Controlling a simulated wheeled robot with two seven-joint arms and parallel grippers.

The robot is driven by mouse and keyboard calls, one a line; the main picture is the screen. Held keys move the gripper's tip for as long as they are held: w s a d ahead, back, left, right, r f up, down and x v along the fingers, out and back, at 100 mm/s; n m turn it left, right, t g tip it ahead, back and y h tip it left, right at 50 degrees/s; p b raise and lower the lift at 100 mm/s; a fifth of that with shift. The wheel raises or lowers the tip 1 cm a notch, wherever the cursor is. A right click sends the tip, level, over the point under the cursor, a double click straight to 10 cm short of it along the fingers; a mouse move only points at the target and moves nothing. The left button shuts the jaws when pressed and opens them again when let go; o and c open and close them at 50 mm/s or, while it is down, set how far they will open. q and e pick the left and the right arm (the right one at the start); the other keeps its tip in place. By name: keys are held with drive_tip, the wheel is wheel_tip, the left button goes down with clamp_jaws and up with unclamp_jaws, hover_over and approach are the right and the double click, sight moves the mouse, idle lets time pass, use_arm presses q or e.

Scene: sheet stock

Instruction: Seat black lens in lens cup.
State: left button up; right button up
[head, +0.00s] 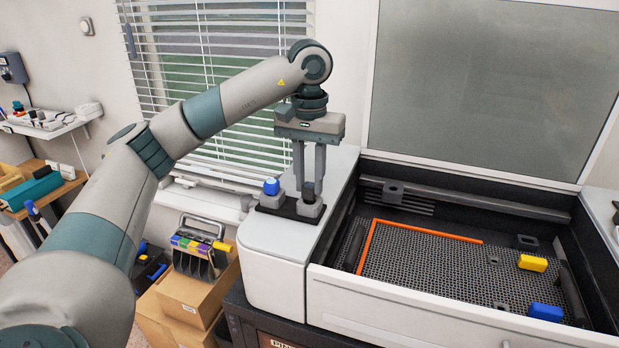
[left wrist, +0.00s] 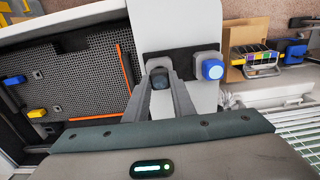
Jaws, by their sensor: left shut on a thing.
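My left gripper (head: 308,186) points down and is shut on the black lens (head: 308,188), right at the top of the right-hand grey lens cup (head: 311,208). In the left wrist view the black lens (left wrist: 160,79) shows between the fingertips, with the grey cup around it. I cannot tell whether the lens rests fully in the cup or sits just above it. The cup stands on a black base (head: 290,213) on the white machine's left top. A second grey cup on this base holds a blue-topped piece (head: 271,186). My right gripper is not in view.
Right of the base is the machine's open bed (head: 420,265) with a dark grid, an orange strip (head: 430,231), a yellow block (head: 532,263) and a blue block (head: 545,312). A tool caddy (head: 203,245) stands on cardboard boxes (head: 190,295) at the left. Window blinds (head: 215,60) hang behind.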

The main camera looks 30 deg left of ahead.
use_arm(q)
drive_tip(key=shift+f, duration=0.3)
idle(0.4)
drive_tip(key=shift+f+b, duration=0.15)
drive_tip(key=shift+b, duration=0.25)
drive_tip(key=shift+f, duration=0.15)
idle(0.5)
drive_tip(key=o, duration=1.1)
drive_tip(key=shift+o, duration=0.7)
drive_tip(key=o, duration=0.4)
